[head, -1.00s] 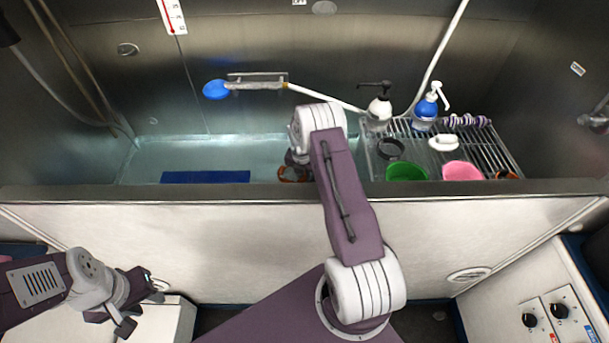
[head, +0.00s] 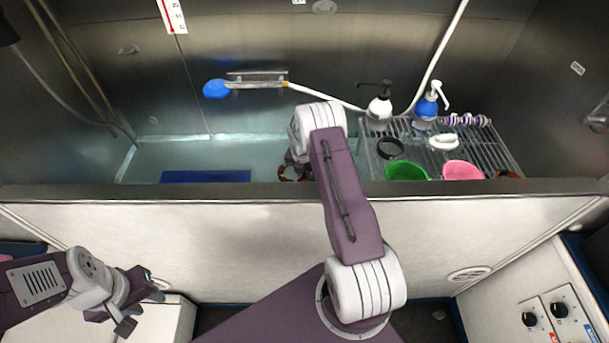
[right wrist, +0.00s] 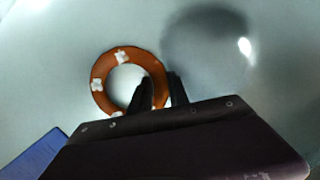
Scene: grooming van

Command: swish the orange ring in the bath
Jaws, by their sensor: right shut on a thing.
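The orange ring (right wrist: 103,72), with white patches, shows in the right wrist view against the pale bath. My right gripper (right wrist: 160,90) is shut on the ring's right-hand side, with one finger inside the hole and one outside. In the head view a part of the ring (head: 290,173) shows at the bath, left of my right arm, which hides the rest. The bath (head: 215,150) holds clear bluish water; how deep the ring sits in it I cannot tell. My left gripper (head: 136,306) is outside the bath at the lower left, empty, its fingers apart.
A blue mat (head: 205,176) lies in the bath left of the ring. A rack (head: 490,150) on the right carries a green bowl (head: 406,171), a pink bowl (head: 462,170) and pump bottles (head: 379,108). The bath's front rim (head: 120,193) lies beneath my right arm.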

